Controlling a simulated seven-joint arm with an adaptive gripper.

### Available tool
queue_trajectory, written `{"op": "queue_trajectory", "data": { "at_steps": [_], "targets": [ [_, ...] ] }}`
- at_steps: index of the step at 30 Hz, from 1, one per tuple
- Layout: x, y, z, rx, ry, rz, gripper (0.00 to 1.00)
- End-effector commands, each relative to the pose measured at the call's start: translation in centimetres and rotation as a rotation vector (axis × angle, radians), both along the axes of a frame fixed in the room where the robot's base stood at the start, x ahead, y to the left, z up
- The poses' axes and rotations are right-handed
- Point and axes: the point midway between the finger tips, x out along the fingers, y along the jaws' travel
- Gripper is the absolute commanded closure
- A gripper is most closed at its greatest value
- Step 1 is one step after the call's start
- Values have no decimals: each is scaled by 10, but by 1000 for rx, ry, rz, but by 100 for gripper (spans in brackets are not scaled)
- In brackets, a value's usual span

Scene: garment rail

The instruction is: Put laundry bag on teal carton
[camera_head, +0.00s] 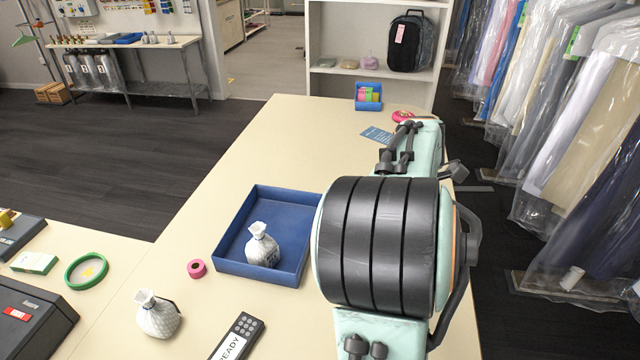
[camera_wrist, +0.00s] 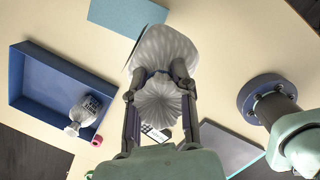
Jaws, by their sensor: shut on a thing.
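In the wrist view my gripper (camera_wrist: 158,78) is shut on the gathered neck of a pale laundry bag (camera_wrist: 162,102), whose ribbed, bulging cloth shows on both sides of the fingers. A flat teal rectangle, which looks like the top of the teal carton (camera_wrist: 118,14), lies beyond the bag at the top of the wrist view. The bag overlaps its lower right corner. I cannot tell the height between them. In the head view my arm hides the gripper, the held bag and the carton.
A blue tray (camera_head: 229,266) holds another patterned bag (camera_head: 262,247). A further bag (camera_head: 158,315) stands at the front left, near a pink roll (camera_head: 197,268) and a READY device (camera_head: 240,336). A blue bin (camera_head: 368,104) stands at the far end. Bare tabletop lies behind the tray.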

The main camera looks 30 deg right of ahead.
Motion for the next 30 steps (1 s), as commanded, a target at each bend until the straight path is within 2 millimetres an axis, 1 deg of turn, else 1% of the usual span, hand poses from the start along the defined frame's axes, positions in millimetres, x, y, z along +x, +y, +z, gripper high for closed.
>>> {"op": "queue_trajectory", "data": {
  "at_steps": [1,4,6,9,12,17,18,22,24,30],
  "targets": [
    [8,-13,-7,-3,5,-7,100],
    [28,-33,-21,0,2,-5,100],
    [36,-40,-38,2,3,-1,100],
    [47,-50,-55,1,1,-3,100],
    [54,-57,-65,0,-1,-1,100],
    [59,-61,-74,0,-2,0,100],
    [61,-64,-78,0,-2,-1,100],
    [60,-63,-99,2,0,-1,100],
    [60,-63,-106,0,-1,-1,100],
    [61,-63,-106,-1,-3,-1,100]
  ]
}}
